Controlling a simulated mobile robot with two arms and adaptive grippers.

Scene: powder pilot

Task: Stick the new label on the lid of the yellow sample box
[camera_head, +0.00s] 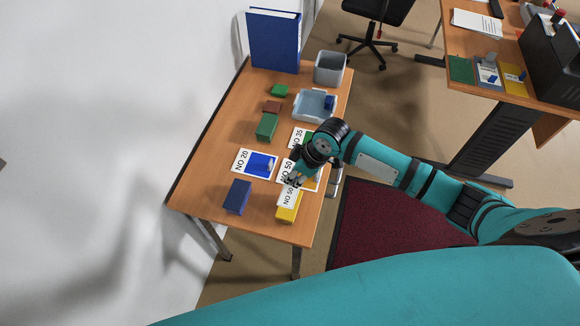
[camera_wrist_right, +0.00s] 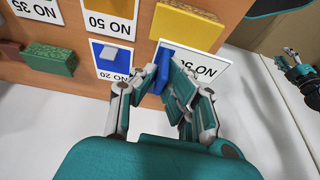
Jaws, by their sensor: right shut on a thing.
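The yellow sample box (camera_head: 289,213) is at the near right of the table and also shows in the wrist view (camera_wrist_right: 185,26). My right gripper (camera_head: 295,182) is shut on the new white label (camera_head: 287,197), marked NO 50. The label (camera_wrist_right: 200,66) appears tilted in the wrist view, its print upside down. In the head view it overlaps the far part of the yellow box; I cannot tell whether it touches the lid. The fingers hide one end of the label. My left gripper (camera_wrist_right: 294,62) shows small at the right of the wrist view.
A dark blue box (camera_head: 237,197) stands left of the yellow box. Cards marked NO 20 (camera_head: 243,155) and NO 35 (camera_head: 298,133) lie farther back. Green blocks (camera_head: 266,126), a pale tray (camera_head: 315,117), a grey bin (camera_head: 330,68) and a blue binder (camera_head: 274,40) stand beyond.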

